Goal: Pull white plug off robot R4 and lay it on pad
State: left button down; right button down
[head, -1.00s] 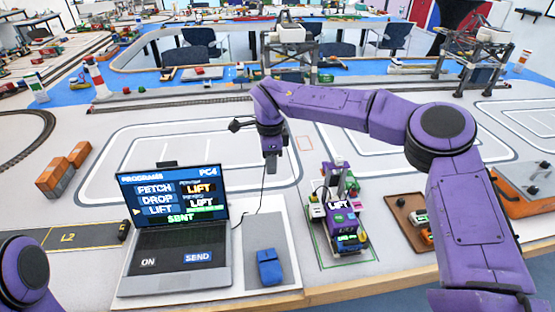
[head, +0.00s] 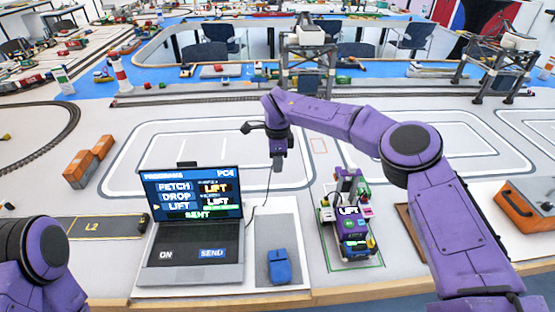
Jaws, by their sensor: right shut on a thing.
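The small robot (head: 352,222), with white, purple, green and blue parts, stands upright inside a green outline right of the laptop; I cannot read R4 on it. My right gripper (head: 278,163) points down above the table, behind the laptop's right side and left of the small robot, apart from it. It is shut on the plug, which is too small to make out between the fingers. A thin black cable (head: 250,210) runs from the gripper down to the laptop. A grey pad (head: 272,222) lies right of the laptop. My left gripper is out of view.
An open laptop (head: 197,225) stands at the front. A blue mouse (head: 278,266) sits on the grey pad's near part. Orange-brown blocks (head: 88,160) lie at left, an orange case (head: 526,206) at right. Gantry cranes (head: 308,58) stand behind. The white-outlined table area is mostly clear.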

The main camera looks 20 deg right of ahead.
jog(key=shift+f+b, duration=4.55)
jog(key=shift+f, duration=3.55)
jog(key=shift+f+b, duration=0.45)
jog(key=shift+f, duration=0.1)
jog(key=c, duration=1)
grip_release()
